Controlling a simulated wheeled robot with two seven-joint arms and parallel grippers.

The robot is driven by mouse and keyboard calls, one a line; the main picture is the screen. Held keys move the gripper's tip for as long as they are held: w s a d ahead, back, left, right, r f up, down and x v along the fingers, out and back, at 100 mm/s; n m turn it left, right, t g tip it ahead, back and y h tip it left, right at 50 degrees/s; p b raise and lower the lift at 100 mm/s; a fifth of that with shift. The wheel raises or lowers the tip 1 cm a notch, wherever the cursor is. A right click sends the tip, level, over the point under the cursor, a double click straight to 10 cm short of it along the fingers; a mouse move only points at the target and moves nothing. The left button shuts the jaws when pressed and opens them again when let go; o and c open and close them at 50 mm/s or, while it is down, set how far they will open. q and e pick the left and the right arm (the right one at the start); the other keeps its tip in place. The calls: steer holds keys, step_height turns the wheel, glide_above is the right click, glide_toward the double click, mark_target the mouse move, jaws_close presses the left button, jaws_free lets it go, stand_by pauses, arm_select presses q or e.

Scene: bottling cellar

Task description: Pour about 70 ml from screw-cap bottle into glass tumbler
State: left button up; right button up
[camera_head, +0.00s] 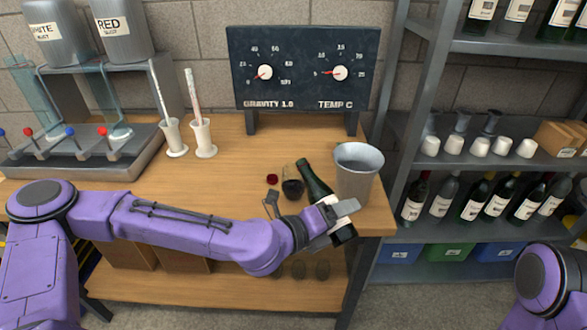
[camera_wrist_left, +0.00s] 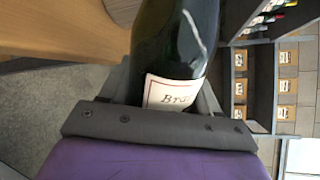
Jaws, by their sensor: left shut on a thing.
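My left gripper (camera_head: 335,215) is shut on the dark green screw-cap bottle (camera_head: 313,182), around its labelled body. The bottle is tilted, with its neck toward the upper left in the head view. In the left wrist view the bottle (camera_wrist_left: 178,40) fills the middle, its white label partly hidden by the gripper. The glass tumbler (camera_head: 292,187) stands on the bench just left of the bottle neck, with dark liquid low in it. I cannot tell whether the bottle mouth is over its rim, and no stream is visible. My right gripper is out of view.
A grey metal bucket (camera_head: 358,172) stands close right of the bottle. A gauge board (camera_head: 303,68) and two white-based cylinders (camera_head: 203,140) stand behind. A bottle shelf (camera_head: 470,155) is at right. The middle bench is clear.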

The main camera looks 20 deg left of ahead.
mark_target(320, 198)
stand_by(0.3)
arm_select(q)
steer(key=shift+f+b, duration=0.15)
steer(key=shift+b, duration=0.15)
steer(key=w+a+m+t+b, duration=0.1)
steer(key=m+b, duration=0.2)
steer(key=w+a+m+t+b, duration=0.1)
steer(key=m+b, duration=0.2)
steer(key=w+a+f+m+t+y+b, duration=0.1)
steer(key=w+a+m+b, duration=0.1)
steer(key=m+b, duration=0.1)
steer(key=shift+w+a+f+b, duration=0.1)
steer(key=shift+b, duration=0.3)
steer(key=shift+w+a+m+b, duration=0.15)
steer(key=shift+m+b, duration=0.15)
steer(key=shift+m, duration=0.2)
steer(key=shift+w+a+m+b, duration=0.15)
steer(key=shift+m+b, duration=0.15)
steer(key=shift+m, duration=0.2)
steer(key=shift+r+m+t, duration=0.3)
steer(key=shift+a, duration=0.1)
stand_by(0.8)
